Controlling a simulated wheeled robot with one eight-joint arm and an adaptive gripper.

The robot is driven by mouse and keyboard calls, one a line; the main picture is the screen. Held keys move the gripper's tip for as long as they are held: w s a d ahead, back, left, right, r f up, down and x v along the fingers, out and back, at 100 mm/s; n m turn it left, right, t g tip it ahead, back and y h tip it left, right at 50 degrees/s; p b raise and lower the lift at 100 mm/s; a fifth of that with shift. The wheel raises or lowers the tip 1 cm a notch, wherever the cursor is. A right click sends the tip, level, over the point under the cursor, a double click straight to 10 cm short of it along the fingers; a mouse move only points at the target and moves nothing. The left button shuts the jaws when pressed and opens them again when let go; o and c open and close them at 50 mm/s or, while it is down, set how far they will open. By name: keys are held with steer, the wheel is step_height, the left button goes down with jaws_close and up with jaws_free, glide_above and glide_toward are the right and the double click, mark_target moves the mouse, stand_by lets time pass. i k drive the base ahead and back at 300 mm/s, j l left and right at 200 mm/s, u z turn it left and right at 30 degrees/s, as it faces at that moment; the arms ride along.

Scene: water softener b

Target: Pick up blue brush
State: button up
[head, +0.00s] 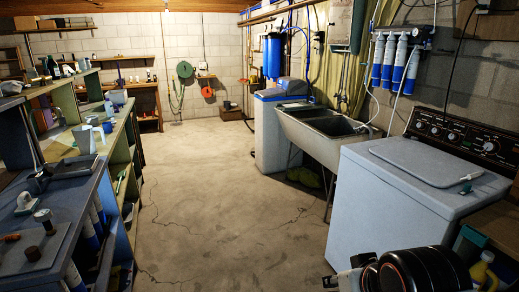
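A small brush-like object with a pale head and a blue-green part (468,182) lies on the right side of the top of the white washing machine (385,190). It is small in the picture, and I cannot be sure it is the blue brush. My folded arm shows as dark, rounded parts at the bottom right. What looks like my gripper (336,282) is at the bottom edge, low in front of the washer and well apart from the brush-like object. Its fingers are partly cut off, and I cannot tell whether they are open.
A cluttered workbench (65,205) with shelves runs along the left. Yellow bottle (482,268) stands at the lower right. The concrete floor (215,200) between is clear.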

mark_target(314, 103)
steer(key=i, duration=2.15)
steer(key=i+j+z, duration=0.15)
steer(key=i+z, duration=0.25)
steer(key=i, duration=0.25)
steer(key=i+j+z, duration=0.4)
steer(key=i, duration=0.2)
steer(key=i+j+z, duration=0.95)
steer(key=j, duration=0.2)
steer(key=i+j+z, duration=0.25)
steer(key=j, duration=0.15)
steer(key=i+j, duration=0.2)
steer(key=j, duration=0.15)
steer(key=i+j, duration=0.2)
steer(key=j, duration=0.2)
steer(key=i+j, duration=0.2)
steer(key=j, duration=0.15)
steer(key=i+j, duration=0.2)
steer(key=j, duration=0.15)
steer(key=i+j+z, duration=0.1)
steer(key=j, duration=0.3)
steer(key=i+j, duration=0.5)
steer(key=j, duration=0.25)
